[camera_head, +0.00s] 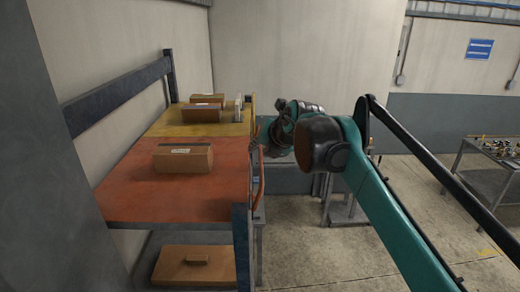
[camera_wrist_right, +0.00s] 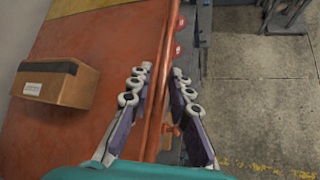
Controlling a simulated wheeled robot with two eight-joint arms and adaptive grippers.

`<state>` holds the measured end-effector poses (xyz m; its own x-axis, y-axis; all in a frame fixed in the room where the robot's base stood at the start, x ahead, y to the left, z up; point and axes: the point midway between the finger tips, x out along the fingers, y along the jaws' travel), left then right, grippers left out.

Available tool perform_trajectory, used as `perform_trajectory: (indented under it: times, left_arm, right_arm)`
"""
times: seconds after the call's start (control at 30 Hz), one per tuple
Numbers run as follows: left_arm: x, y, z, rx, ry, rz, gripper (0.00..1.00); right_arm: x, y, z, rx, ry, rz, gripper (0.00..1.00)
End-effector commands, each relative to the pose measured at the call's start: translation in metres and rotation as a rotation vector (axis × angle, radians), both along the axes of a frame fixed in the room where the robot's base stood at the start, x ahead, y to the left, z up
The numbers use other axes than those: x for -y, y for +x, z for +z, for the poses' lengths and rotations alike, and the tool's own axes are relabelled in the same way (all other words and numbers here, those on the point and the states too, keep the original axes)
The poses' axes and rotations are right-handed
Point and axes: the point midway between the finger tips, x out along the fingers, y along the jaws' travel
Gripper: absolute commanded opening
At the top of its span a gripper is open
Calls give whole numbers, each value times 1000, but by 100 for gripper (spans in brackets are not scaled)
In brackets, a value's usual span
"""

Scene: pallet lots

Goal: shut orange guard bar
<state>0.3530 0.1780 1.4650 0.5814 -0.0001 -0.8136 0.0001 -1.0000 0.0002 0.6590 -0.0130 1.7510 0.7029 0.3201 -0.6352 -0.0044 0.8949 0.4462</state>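The orange guard bar (camera_head: 259,185) shows at the right edge of the orange shelf deck (camera_head: 215,203) in the head view. In the right wrist view the guard bar (camera_wrist_right: 157,95) runs lengthwise as two thin orange rails along the deck's edge. My right gripper (camera_wrist_right: 161,72) has its two fingers apart, one on each side of the bar, with small gaps visible at the tips. In the head view my right arm reaches to the deck's edge and its wrist hides most of the gripper. My left gripper is out of view.
A brown carton (camera_head: 183,158) lies on the orange deck, and it also shows in the right wrist view (camera_wrist_right: 55,82). More cartons (camera_head: 202,112) sit on the yellow deck behind. A lower shelf holds another carton (camera_head: 195,262). A grey table (camera_head: 490,180) stands far right over open floor.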

Motion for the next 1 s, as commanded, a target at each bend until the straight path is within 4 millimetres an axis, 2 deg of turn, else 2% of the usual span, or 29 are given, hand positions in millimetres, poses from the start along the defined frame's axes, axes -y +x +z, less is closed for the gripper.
perform_trajectory:
  times: [0.27, 0.7, 1.0]
  left_arm:
    - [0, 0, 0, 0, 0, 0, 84]
    - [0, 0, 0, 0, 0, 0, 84]
    - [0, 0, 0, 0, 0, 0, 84]
  right_arm:
    - [3, -6, 7, 2, 1, -2, 19]
    - [31, -68, 61, 0, 1, -2, 19]
    - [38, -84, 76, 1, 0, 0, 19]
